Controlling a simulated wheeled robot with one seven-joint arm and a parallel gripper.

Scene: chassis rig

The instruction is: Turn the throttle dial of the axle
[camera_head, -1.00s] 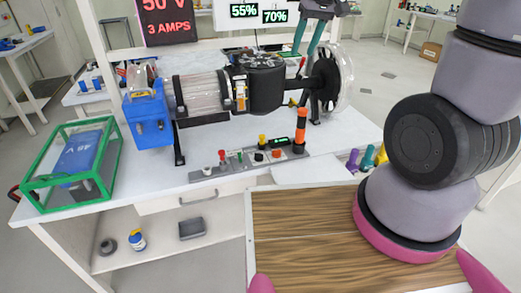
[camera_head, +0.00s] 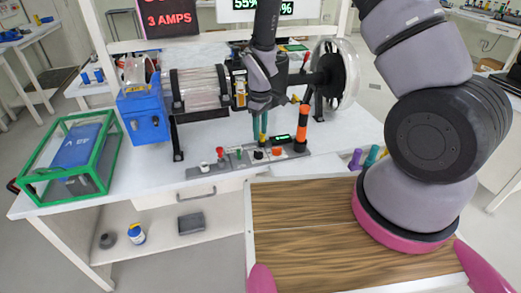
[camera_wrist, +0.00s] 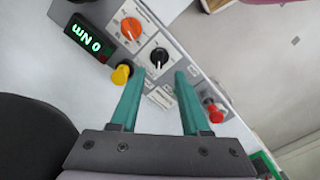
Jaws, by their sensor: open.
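The control panel (camera_head: 230,166) lies along the front of the bench below the axle rig (camera_head: 200,92). It carries an orange dial (camera_wrist: 131,27) and a black dial (camera_wrist: 160,57); in the head view the orange dial (camera_head: 277,152) is right of the black dial (camera_head: 258,155). The labels are too small to read, so I cannot tell which is the throttle. My gripper (camera_wrist: 161,73) is open and empty, its teal fingers pointing down at the panel. In the wrist view the black dial shows just beyond the gap between the fingertips.
A yellow knob (camera_wrist: 122,74) is beside one finger and a red knob (camera_wrist: 213,111) beside the other. A display (camera_wrist: 88,39) reads 0 Nm. An orange and black handle (camera_head: 301,125) stands upright at the panel's right end. A green-framed case (camera_head: 30,189) sits at left.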

